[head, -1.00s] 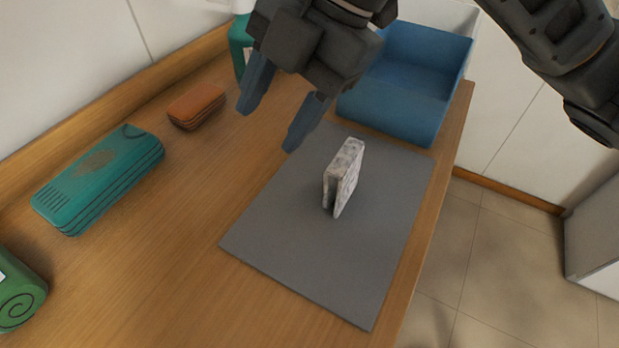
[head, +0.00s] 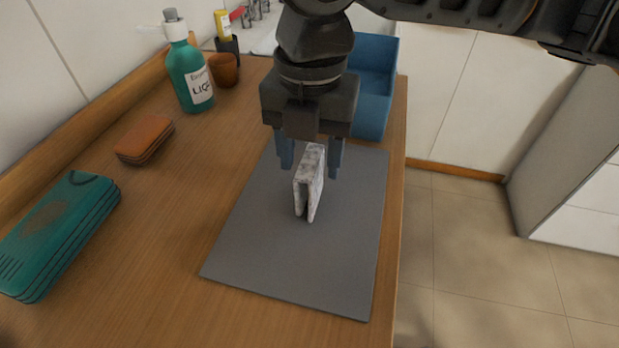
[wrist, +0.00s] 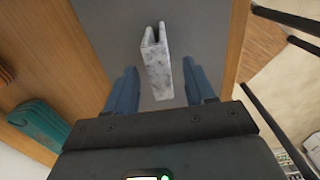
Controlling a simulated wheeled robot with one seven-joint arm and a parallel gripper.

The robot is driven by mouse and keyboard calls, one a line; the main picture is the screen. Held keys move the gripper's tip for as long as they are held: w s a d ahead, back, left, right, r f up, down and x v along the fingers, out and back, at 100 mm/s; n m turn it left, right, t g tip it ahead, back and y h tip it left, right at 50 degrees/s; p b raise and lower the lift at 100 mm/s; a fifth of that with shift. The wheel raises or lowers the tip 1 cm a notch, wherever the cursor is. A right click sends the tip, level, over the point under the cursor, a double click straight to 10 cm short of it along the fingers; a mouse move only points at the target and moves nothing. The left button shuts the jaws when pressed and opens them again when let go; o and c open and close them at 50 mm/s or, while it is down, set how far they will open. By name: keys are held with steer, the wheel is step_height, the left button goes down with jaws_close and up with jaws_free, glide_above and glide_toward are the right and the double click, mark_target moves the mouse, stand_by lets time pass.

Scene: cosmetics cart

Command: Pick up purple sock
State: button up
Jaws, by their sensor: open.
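No purple sock shows in either view. A folded grey-white mottled thing (head: 310,184) stands upright on the grey mat (head: 255,255); I cannot tell if it is a sock. In the wrist view the folded thing (wrist: 157,68) lies ahead of and between my fingers. My gripper (head: 311,172) is open and empty, with its blue fingers pointing down on either side of the thing's far end in the head view. Whether the fingers touch it cannot be told. In the wrist view my gripper (wrist: 161,85) shows a gap on both sides of it.
A blue bin (head: 372,85) stands behind the mat. A green pump bottle (head: 188,75), an orange-brown cup (head: 224,70), an orange case (head: 145,138) and a teal case (head: 58,235) stand along the left. The wooden top's right edge drops to the floor.

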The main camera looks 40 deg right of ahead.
steer(key=shift+f, duration=0.7)
steer(key=shift+c, duration=0.3)
jaws_close()
steer(key=shift+r, duration=0.1)
steer(key=shift+r, duration=0.5)
step_height(320, 180, up, 3)
steer(key=shift+w+f, duration=0.1)
steer(key=d+r, duration=0.7)
steer(key=d, duration=0.4)
steer(key=shift+d+b, duration=0.3)
steer(key=shift+d, duration=0.05)
